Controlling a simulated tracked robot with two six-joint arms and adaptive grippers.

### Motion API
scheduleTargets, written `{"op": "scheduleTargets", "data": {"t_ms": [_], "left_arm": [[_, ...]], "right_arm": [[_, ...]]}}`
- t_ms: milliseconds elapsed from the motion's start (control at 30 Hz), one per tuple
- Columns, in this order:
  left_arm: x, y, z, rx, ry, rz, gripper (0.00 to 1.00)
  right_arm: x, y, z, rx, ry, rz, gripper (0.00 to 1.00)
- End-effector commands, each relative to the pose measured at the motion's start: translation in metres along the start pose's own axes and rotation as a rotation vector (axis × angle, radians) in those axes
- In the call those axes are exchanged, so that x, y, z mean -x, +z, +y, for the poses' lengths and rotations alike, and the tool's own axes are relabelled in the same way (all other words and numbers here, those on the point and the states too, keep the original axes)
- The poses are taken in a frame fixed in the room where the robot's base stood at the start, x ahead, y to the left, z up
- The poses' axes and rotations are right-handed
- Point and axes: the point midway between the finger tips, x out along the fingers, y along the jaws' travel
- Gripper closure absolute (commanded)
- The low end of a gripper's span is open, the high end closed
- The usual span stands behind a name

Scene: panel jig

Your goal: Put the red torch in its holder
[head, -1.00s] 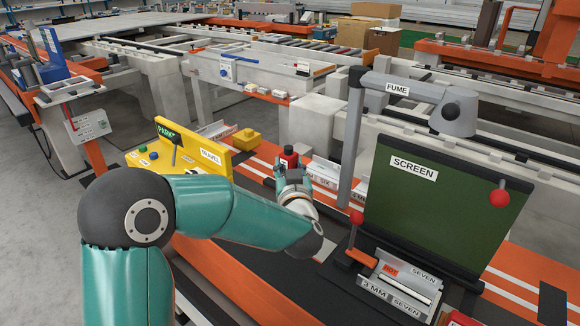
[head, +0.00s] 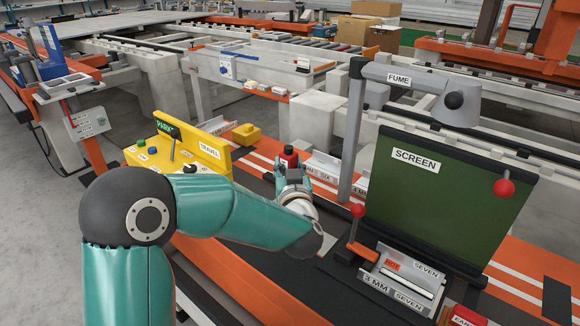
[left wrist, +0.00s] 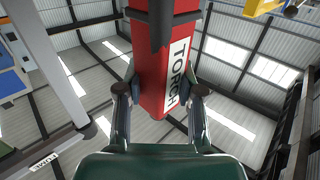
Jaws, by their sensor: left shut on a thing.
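My left gripper (head: 291,172) is shut on the red torch (head: 290,152). In the left wrist view the torch (left wrist: 160,60) stands between the two fingers of my left gripper (left wrist: 160,92), with its TORCH label facing the camera and a black part above. In the head view only its red and black top shows above the gripper, in front of the grey trays. The torch's lower part is hidden by the gripper. I cannot make out which thing is the torch's holder. My right gripper is not in view.
A green SCREEN panel (head: 440,205) and a grey FUME arm on a post (head: 351,140) stand to the right. A yellow PARK/TRAVEL box (head: 195,150) is at left. A SEVEN tray (head: 400,275) and red-knobbed lever (head: 357,235) are in front. Dark bench surface lies between.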

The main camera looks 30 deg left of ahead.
Motion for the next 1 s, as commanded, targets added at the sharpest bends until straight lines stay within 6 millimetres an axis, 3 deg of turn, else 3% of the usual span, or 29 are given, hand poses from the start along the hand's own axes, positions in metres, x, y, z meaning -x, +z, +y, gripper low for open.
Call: {"op": "scheduleTargets", "data": {"t_ms": [933,967,1000], "left_arm": [[0.000,0.015,0.001,0.001,0.000,0.003,0.98],[0.000,0.015,0.001,0.001,0.000,0.003,0.60],[0.000,0.015,0.001,0.001,0.000,0.003,0.53]], "right_arm": [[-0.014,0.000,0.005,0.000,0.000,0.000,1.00],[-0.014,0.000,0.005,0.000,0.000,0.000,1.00],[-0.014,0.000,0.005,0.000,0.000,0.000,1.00]]}}
